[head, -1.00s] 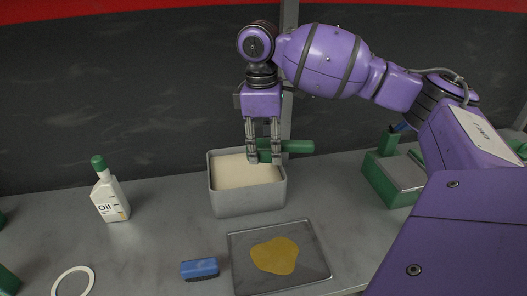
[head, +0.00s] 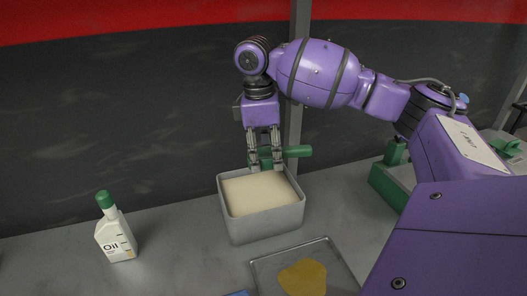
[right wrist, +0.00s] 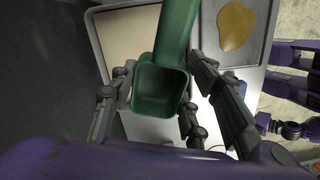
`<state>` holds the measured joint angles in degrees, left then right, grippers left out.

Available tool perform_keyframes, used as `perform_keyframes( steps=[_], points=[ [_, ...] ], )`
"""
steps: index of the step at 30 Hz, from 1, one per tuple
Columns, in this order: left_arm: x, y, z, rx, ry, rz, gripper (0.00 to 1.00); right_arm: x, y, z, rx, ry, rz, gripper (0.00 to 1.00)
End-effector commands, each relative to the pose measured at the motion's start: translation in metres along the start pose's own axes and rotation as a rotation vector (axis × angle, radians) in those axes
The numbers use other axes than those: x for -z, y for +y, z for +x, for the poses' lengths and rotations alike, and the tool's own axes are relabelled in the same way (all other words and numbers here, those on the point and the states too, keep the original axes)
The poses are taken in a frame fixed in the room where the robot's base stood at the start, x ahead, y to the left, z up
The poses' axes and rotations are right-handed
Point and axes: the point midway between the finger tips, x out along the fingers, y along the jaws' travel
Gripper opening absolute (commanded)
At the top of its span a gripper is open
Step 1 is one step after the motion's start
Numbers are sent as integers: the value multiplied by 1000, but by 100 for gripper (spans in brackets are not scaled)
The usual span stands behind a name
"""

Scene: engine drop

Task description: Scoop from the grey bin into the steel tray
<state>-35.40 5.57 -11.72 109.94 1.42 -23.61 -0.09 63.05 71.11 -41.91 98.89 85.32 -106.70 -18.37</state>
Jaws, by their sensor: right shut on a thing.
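My right gripper (head: 265,168) is shut on a green scoop (head: 297,151), at the far side of the grey bin. The scoop's hollow end (right wrist: 160,88) shows between the fingers in the right wrist view, and no material can be made out in it. The grey bin (head: 268,226) is filled nearly to the rim with pale, fine material (head: 260,194). The steel tray (head: 266,264) lies flat in front of the bin and carries a yellow patch (head: 302,278). The tray's near part is cut off in the head view.
A white oil bottle (head: 115,241) with a green cap stands left of the bin. A blue object (head: 237,293) is cut off at the bottom edge. A green box-like object (head: 388,185) stands right, partly behind my arm. The tabletop between bottle and bin is clear.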

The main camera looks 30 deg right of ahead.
Motion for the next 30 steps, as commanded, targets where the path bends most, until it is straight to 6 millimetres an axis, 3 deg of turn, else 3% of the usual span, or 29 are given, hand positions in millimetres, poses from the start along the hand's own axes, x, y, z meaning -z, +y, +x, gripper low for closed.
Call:
perform_keyframes(
  steps=[22, 30],
  points=[
    [-31, -8, 3, 16, -41, -1, 40, 7, 0, 80, 4, -5, 0, 16],
    [-19, -8, 3, 17, -21, -1, 40, 10, 0, 100, 0, 0, 1, 16]
  ],
)
